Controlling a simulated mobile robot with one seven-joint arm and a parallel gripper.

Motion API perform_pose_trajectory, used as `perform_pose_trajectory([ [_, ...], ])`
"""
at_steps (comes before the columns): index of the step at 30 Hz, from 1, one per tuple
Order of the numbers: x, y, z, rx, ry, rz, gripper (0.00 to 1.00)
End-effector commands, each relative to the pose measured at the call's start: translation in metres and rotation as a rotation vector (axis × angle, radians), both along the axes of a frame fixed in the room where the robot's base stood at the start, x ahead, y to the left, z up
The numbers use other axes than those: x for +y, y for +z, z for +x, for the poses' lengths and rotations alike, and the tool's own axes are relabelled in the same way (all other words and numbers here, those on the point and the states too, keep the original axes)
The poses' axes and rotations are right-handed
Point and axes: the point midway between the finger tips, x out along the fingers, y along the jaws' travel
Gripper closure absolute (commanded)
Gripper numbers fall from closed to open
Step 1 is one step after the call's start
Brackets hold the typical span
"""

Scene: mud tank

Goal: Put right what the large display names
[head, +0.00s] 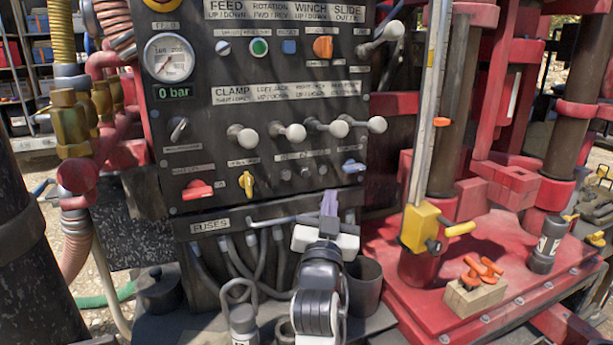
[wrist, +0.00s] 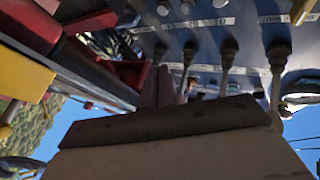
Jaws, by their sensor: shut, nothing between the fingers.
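My gripper (head: 329,203) is shut and empty, with pale purple fingers pointing up in front of the lower edge of the black control panel (head: 290,205). It is below the lever row and touches no lever that I can see. In the wrist view the fingers (wrist: 160,88) point towards the panel underside. A small green readout (head: 173,92) shows "0 bar" below a round gauge (head: 170,58). No large display with a readable fault name is in view. White-knobbed levers include the clamp lever (head: 243,136).
A fuses box (head: 210,226) with grey cables is under the panel. Hoses crowd the left.

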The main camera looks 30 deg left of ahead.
Motion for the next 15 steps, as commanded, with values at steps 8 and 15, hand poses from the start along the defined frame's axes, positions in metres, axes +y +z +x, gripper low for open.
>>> perform_pose_trajectory([
  [8,0.000,0.000,0.000,0.001,0.000,0.000,1.00],
  [15,0.010,-0.001,0.007,0.001,0.001,-0.002,1.00],
])
